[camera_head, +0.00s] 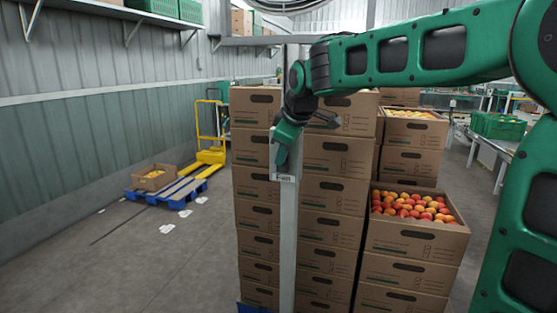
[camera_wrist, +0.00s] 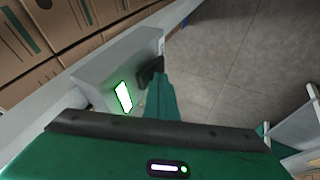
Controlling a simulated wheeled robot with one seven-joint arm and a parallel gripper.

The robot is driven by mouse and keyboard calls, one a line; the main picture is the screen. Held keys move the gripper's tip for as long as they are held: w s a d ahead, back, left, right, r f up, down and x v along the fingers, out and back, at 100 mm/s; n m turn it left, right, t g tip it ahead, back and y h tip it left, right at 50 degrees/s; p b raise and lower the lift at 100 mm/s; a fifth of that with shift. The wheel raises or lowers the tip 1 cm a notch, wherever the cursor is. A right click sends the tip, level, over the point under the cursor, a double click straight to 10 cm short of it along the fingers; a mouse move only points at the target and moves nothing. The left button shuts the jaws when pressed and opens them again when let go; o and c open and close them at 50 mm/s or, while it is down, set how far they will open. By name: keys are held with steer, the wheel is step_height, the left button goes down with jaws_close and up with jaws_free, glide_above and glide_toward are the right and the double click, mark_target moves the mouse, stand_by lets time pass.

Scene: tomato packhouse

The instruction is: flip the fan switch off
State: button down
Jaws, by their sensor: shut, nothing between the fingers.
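The fan switch is a small grey box on a pale upright post, with a label that reads FAN (camera_head: 284,178) at its lower edge in the head view. In the wrist view the grey switch box (camera_wrist: 98,66) fills the upper left, with a lit white panel edged in green (camera_wrist: 123,97).
Tall stacks of cardboard boxes (camera_head: 331,191) stand right behind the post (camera_head: 289,240). An open box of tomatoes (camera_head: 417,236) is to the right. A yellow pallet jack (camera_head: 209,140) and blue pallet (camera_head: 170,192) are at the left. The floor at front left is mostly clear.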

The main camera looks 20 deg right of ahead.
steer(key=s+a+r, duration=0.2)
steer(key=s+r, duration=0.6)
steer(key=shift+s+r, duration=0.35)
steer(key=shift+r, duration=0.05)
steer(key=shift+w+d+r+x, duration=0.15)
steer(key=shift+d+x, duration=0.25)
steer(key=shift+x, duration=1.8)
steer(key=shift+w+d+r+x, duration=0.1)
steer(key=shift+w+d+x, duration=0.25)
steer(key=shift+x, duration=1.8)
steer(key=shift+w+d+r+x, duration=0.1)
steer(key=shift+d+x, duration=0.3)
steer(key=shift+x, duration=1.8)
